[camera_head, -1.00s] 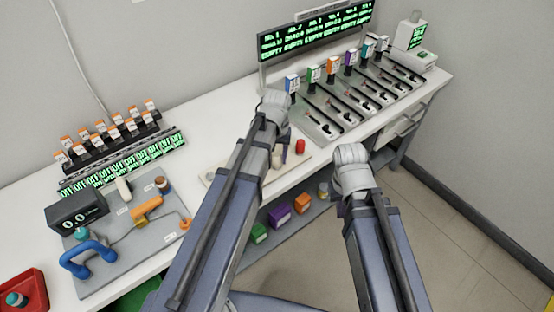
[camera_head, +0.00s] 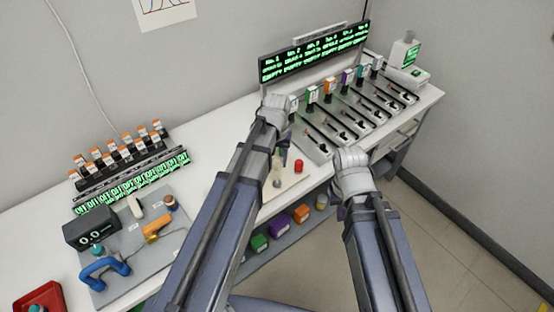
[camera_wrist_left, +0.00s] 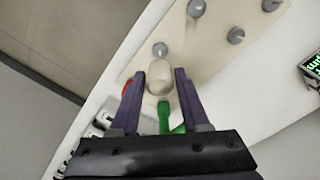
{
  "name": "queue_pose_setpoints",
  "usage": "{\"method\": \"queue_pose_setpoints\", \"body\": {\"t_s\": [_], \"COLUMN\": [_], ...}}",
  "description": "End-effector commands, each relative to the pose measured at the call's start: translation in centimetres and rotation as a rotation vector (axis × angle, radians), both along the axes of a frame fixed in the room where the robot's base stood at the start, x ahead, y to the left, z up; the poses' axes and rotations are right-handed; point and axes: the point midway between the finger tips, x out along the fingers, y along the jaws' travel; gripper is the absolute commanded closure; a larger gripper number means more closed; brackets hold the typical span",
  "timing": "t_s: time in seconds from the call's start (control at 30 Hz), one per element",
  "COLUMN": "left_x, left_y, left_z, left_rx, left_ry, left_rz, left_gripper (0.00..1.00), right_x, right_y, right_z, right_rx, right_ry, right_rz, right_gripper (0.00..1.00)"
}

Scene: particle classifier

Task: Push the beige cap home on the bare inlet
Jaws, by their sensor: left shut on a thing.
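The beige cap (camera_wrist_left: 160,77), rounded and pale, sits between the fingertips of my left gripper (camera_wrist_left: 156,84) in the left wrist view. The gripper is shut on it, above the pale board (camera_wrist_left: 205,55). In the head view my left gripper (camera_head: 277,165) points down over the same board, largely behind its own wrist. I cannot tell which part is the bare inlet. My right arm's end (camera_head: 352,172) is to the right, in front of the bench edge; its fingers are hidden.
A red cap (camera_head: 298,166) stands on the board, and it also shows by the left finger in the wrist view. Grey pegs (camera_wrist_left: 235,35) rise from the board. A green part (camera_wrist_left: 166,118) shows between the fingers. Slotted metal stations (camera_head: 345,118) line the back right.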

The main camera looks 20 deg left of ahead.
Motion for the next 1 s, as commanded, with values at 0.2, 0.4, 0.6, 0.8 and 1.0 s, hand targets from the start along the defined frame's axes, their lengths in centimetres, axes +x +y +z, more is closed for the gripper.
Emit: {"method": "queue_pose_setpoints", "body": {"t_s": [0.2, 0.4, 0.6, 0.8, 1.0], "left_x": [0.0, 0.0, 0.0, 0.0, 0.0], "left_y": [0.0, 0.0, 0.0, 0.0, 0.0], "left_z": [1.3, 1.2, 1.5, 2.5, 3.4], "left_rx": [0.000, 0.000, 0.000, 0.000, 0.000], "left_ry": [0.000, 0.000, 0.000, 0.000, 0.000], "left_rz": [0.000, 0.000, 0.000, 0.000, 0.000], "left_gripper": [1.00, 1.00, 1.00, 1.00, 1.00], "right_x": [0.0, 0.0, 0.0, 0.0, 0.0], "right_y": [0.0, 0.0, 0.0, 0.0, 0.0], "right_z": [1.3, 1.2, 1.5, 2.4, 3.4], "right_rx": [0.000, 0.000, 0.000, 0.000, 0.000], "right_ry": [0.000, 0.000, 0.000, 0.000, 0.000], "right_rz": [0.000, 0.000, 0.000, 0.000, 0.000], "right_gripper": [1.00, 1.00, 1.00, 1.00, 1.00]}}
